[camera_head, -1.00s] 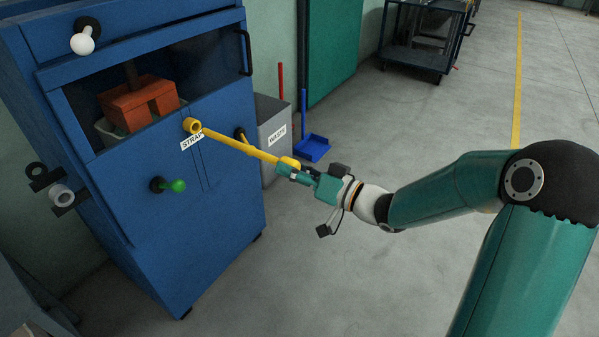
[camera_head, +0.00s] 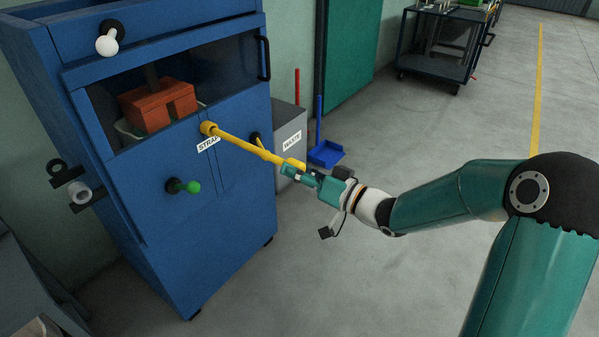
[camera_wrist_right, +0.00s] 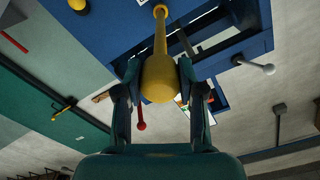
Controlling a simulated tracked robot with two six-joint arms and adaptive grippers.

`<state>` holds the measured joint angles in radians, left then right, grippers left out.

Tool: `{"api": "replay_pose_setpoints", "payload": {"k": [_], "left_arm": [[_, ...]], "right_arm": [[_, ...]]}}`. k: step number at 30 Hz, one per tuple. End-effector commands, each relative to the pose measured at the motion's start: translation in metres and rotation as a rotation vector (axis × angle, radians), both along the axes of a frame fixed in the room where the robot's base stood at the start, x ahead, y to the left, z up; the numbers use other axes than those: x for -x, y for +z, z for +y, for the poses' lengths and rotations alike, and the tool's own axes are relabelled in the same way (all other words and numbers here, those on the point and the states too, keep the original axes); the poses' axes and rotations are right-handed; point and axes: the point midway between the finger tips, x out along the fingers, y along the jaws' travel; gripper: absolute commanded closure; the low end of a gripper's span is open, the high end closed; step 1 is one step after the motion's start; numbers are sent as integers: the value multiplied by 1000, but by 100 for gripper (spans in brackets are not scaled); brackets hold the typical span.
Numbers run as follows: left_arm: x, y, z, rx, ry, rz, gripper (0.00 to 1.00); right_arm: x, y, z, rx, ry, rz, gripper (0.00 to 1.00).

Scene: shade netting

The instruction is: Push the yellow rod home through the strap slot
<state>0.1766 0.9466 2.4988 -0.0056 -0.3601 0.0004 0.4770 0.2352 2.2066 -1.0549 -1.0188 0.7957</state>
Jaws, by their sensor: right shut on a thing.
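The yellow rod (camera_head: 245,146) runs from the front of the blue cabinet (camera_head: 235,215) out to my right gripper (camera_head: 294,170). Its far end meets a yellow collar (camera_head: 208,128) just above the "STRAP" label (camera_head: 208,144); how deep it sits there I cannot tell. My right gripper is shut on the rod's near end. In the right wrist view the rod's thick yellow handle (camera_wrist_right: 159,78) sits between the two fingers, and the thin part points away toward the blue panel. My left gripper is not in view.
A green knob (camera_head: 193,187) and a white ball knob (camera_head: 107,45) stick out of the cabinet. An orange-red block (camera_head: 158,104) sits behind its window. A grey "WASTE" bin (camera_head: 291,125) and blue dustpan (camera_head: 326,153) stand beside it. The floor at right is open.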

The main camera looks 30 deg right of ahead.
Motion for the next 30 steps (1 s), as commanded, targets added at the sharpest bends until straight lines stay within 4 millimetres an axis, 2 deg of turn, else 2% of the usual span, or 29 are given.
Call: {"api": "replay_pose_setpoints", "payload": {"k": [30], "left_arm": [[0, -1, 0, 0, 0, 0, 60]], "right_arm": [[-6, 0, 2, 1, 0, -1, 100]]}}
